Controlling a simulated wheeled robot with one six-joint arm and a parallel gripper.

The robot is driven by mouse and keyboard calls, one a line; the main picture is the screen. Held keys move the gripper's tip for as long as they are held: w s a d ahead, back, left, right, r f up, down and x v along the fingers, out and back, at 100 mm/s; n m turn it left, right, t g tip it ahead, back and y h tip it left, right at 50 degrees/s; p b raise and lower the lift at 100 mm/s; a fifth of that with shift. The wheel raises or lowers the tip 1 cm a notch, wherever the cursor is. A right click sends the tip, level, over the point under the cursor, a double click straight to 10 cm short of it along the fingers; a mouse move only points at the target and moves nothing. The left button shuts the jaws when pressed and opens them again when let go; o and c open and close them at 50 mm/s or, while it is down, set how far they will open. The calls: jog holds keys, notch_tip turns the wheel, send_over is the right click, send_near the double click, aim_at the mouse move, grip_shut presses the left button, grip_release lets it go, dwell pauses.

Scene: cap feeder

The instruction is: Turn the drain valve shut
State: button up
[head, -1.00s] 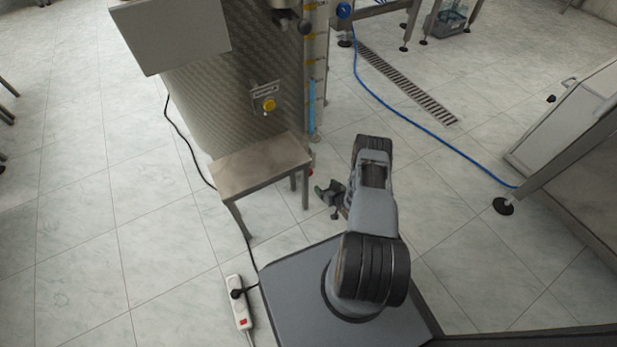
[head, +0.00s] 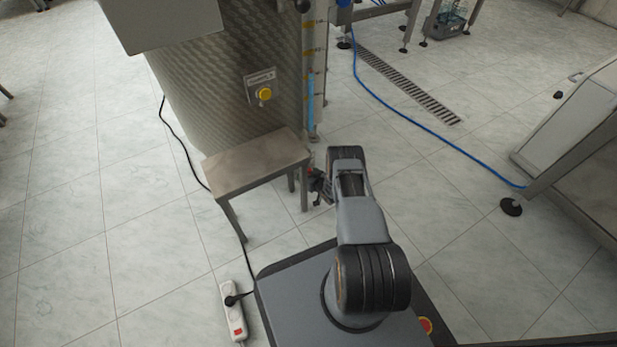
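In the head view a small red part, which looks like the drain valve's handle (head: 311,173), shows low beside the tank's right side, behind the step stool's right end. It is mostly hidden, and I cannot tell which way it is turned. My gripper (head: 317,187) is at the end of my arm, right beside the red part and just right of the stool's legs. My wrist partly covers it. The fingers are small and dark, so I cannot tell whether they touch the red part or are open.
The metal step stool (head: 255,162) stands in front of the textured steel tank (head: 225,90), close to my gripper. A sight tube (head: 311,95) with blue liquid runs up the tank. A power strip (head: 233,309) with a black cable lies left of my base. The floor to the right is mostly clear.

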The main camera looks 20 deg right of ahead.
jog(key=shift+w, duration=0.1)
jog(key=c, duration=0.9)
jog(key=shift+n+h, duration=1.1)
jog(key=shift+n, duration=0.4)
jog(key=o, duration=0.9)
